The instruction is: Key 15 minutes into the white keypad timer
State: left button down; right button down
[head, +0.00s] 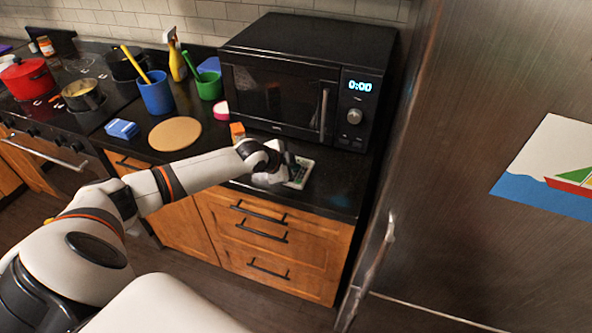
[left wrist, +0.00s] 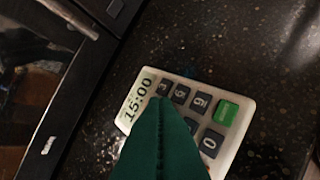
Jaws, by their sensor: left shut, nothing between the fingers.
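The white keypad timer (head: 302,173) lies on the black counter in front of the microwave. In the left wrist view the timer (left wrist: 207,122) is seen close up, and its display (left wrist: 139,97) reads 15:00. Its dark number keys 3, 6, 9 and 0 show, and a green key (left wrist: 226,112) is at its right end. My left gripper (head: 289,176) is shut and empty, over the timer. Its dark green fingers (left wrist: 160,103) hide the other keys; I cannot tell whether the tips touch a key. My right gripper is out of view.
The black microwave (head: 305,80), its clock at 0:00, stands behind the timer. An orange box (head: 237,131) and a round cork mat (head: 175,134) are to the left. A steel fridge (head: 480,130) bounds the right side. Bare counter lies right of the timer.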

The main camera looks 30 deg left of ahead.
aim_at(293, 173)
pick_arm(q)
jog(key=shift+r+p, duration=0.7)
notch_tip(293, 173, up, 5)
jog(key=p, duration=0.4)
jog(key=shift+p, duration=0.3)
